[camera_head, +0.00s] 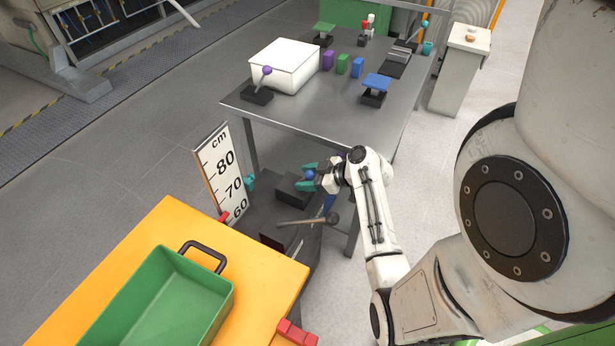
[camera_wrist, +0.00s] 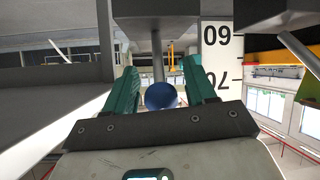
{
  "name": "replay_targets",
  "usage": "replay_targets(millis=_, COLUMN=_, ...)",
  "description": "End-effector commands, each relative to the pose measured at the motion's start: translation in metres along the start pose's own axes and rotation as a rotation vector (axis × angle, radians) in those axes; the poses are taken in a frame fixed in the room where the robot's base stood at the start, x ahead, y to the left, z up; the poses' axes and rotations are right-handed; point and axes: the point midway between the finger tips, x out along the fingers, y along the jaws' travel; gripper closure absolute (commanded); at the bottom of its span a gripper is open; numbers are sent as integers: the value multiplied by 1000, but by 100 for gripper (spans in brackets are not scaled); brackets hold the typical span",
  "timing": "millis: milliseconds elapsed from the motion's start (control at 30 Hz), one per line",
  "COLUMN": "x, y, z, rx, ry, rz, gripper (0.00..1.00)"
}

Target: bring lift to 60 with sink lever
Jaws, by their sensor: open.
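The lift is an orange platform (camera_head: 262,268) at the lower left. A white cm scale (camera_head: 222,166) marked 80, 70 and 60 stands behind it. A red marker (camera_head: 224,217) sits at its lower left edge near the 60; the exact reading is unclear. A teal marker (camera_head: 250,181) is at its right edge. A lever with a blue ball knob (camera_wrist: 160,96) comes out of a dark box (camera_head: 292,190). My gripper (camera_head: 308,176) is open with its teal fingers on either side of the knob. I cannot tell whether they touch it. No label names the sink lever.
A green tray (camera_head: 190,322) stands on the platform. Another lever (camera_head: 305,220) with a dark knob is just below my gripper. A metal table (camera_head: 310,107) is above and behind, with a white box (camera_head: 284,64) and a purple-knobbed lever (camera_head: 266,72). The floor at left is clear.

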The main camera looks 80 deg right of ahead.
Motion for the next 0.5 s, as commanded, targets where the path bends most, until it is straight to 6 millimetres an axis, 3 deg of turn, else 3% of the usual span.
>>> replay_targets(millis=233, x=-15, y=0, z=0, rx=1, ry=0, rz=2, gripper=45)
replay_targets(millis=500, x=-66, y=0, z=0, rx=1, ry=0, rz=3, gripper=45)
